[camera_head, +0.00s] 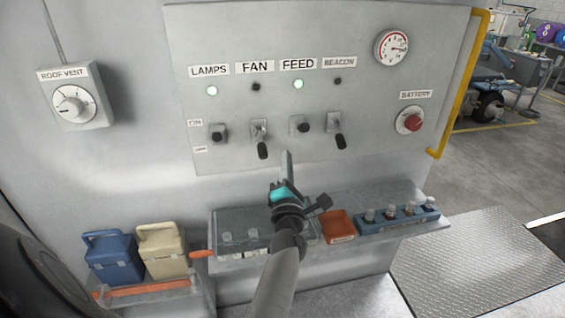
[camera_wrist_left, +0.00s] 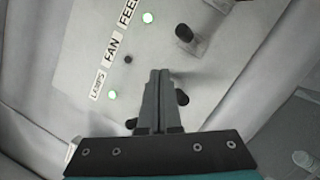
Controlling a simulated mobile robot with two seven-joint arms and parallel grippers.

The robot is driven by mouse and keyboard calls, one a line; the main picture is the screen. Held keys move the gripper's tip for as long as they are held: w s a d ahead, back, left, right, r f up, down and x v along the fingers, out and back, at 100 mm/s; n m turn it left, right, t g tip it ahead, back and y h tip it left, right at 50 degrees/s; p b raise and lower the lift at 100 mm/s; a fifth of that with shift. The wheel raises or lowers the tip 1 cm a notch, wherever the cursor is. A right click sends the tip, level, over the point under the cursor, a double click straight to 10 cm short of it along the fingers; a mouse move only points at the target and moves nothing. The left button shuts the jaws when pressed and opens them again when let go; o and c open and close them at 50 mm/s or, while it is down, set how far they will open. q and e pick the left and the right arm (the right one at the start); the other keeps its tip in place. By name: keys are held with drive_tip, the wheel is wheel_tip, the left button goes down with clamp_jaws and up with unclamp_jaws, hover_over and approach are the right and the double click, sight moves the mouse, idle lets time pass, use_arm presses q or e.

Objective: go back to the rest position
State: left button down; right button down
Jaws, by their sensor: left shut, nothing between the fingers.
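My left gripper (camera_head: 287,158) is in front of the lower part of the grey switch panel (camera_head: 210,110), below the FEED switch (camera_head: 300,125). Its fingers are together and hold nothing. In the left wrist view the shut fingers (camera_wrist_left: 159,75) point at the panel, with a dark switch lever (camera_wrist_left: 182,97) showing just beside them. The FAN lever (camera_head: 262,148) and BEACON lever (camera_head: 340,140) point down. The LAMPS switch (camera_head: 217,134) shows a dark knob. The LAMPS and FEED lights are green; the FAN and BEACON lights are dark. My right gripper is not in view.
Below the panel, a shelf holds a clear bin (camera_head: 235,222), an orange tray (camera_head: 338,226) and a blue rack (camera_head: 400,220) with several bottles. Blue (camera_head: 110,258) and beige (camera_head: 162,250) boxes stand at lower left. A yellow handrail (camera_head: 462,85) edges the panel's right side.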

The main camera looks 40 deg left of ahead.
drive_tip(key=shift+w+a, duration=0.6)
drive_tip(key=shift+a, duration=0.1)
